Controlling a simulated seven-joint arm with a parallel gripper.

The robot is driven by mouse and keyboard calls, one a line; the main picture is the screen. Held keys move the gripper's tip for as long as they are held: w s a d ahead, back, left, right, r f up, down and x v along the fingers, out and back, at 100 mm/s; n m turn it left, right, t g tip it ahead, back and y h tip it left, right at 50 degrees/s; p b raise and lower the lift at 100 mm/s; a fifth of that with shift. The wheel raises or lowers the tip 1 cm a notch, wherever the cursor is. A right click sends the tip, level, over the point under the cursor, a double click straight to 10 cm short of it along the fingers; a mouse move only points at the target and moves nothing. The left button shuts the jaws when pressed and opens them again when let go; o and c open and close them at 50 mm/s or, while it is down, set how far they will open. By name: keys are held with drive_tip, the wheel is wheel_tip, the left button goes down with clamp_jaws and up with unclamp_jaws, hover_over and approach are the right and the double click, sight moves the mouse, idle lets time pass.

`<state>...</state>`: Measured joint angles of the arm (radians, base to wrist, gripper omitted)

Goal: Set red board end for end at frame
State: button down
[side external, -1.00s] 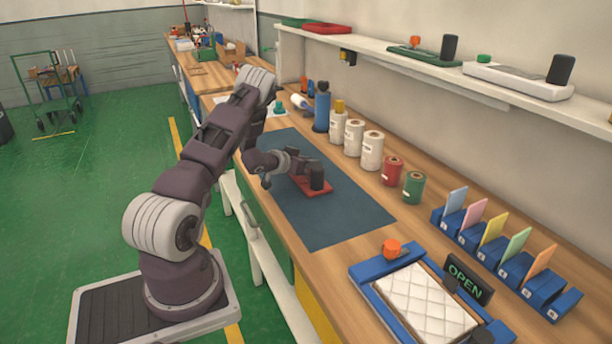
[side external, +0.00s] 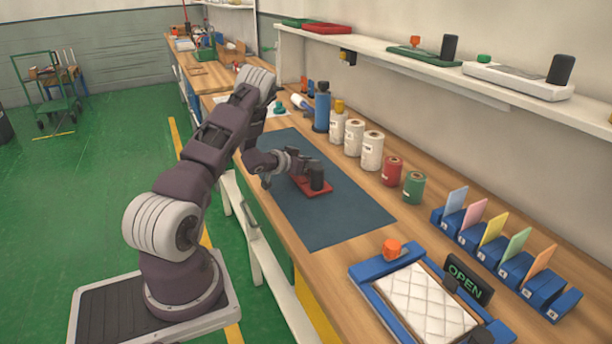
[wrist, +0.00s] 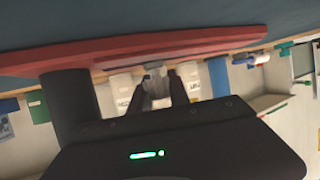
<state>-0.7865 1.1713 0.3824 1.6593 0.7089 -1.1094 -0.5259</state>
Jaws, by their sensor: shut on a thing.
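The red board (side external: 318,189) is on the dark blue mat in the side view, with a black upright cylinder (side external: 317,178) at its near end. My gripper (side external: 301,168) is at the board's other end, low over the mat, and hides part of it. In the wrist view the red board (wrist: 180,48) spans the top, with the black cylinder (wrist: 70,105) at left. My gripper (wrist: 157,88) is shut there on a small grey part at the board. The blue frame (side external: 367,286) lies at the front right with a white quilted mattress (side external: 425,305) in it.
An orange knob (side external: 392,248) and an OPEN sign (side external: 467,279) stand at the frame. Blue card holders (side external: 500,260) stand to its right. Rolls (side external: 372,150) and a blue bottle (side external: 321,108) line the back. The mat (side external: 345,225) is clear between board and frame.

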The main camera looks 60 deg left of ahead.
idle(0.3)
wheel_tip(320, 180, up, 10)
drive_tip(key=d, duration=0.1)
drive_tip(key=w+d+r+m+t+h, duration=0.1)
drive_tip(key=w+d+r+m+h, duration=0.15)
drive_tip(key=d, duration=0.75)
drive_tip(key=w+d+r+m+h, duration=0.1)
drive_tip(key=d+r+h, duration=0.15)
drive_tip(key=d, duration=0.75)
drive_tip(key=s+d+r+m+h, duration=0.2)
drive_tip(key=s+d, duration=0.1)
drive_tip(key=d, duration=0.7)
drive_tip(key=s+d+r+m+h, duration=0.2)
drive_tip(key=s+d, duration=0.1)
drive_tip(key=d, duration=0.6)
drive_tip(key=shift+s+d+r+g, duration=0.25)
drive_tip(key=shift+s+d+g, duration=0.05)
drive_tip(key=shift+d, duration=0.1)
drive_tip(key=shift+m, duration=0.25)
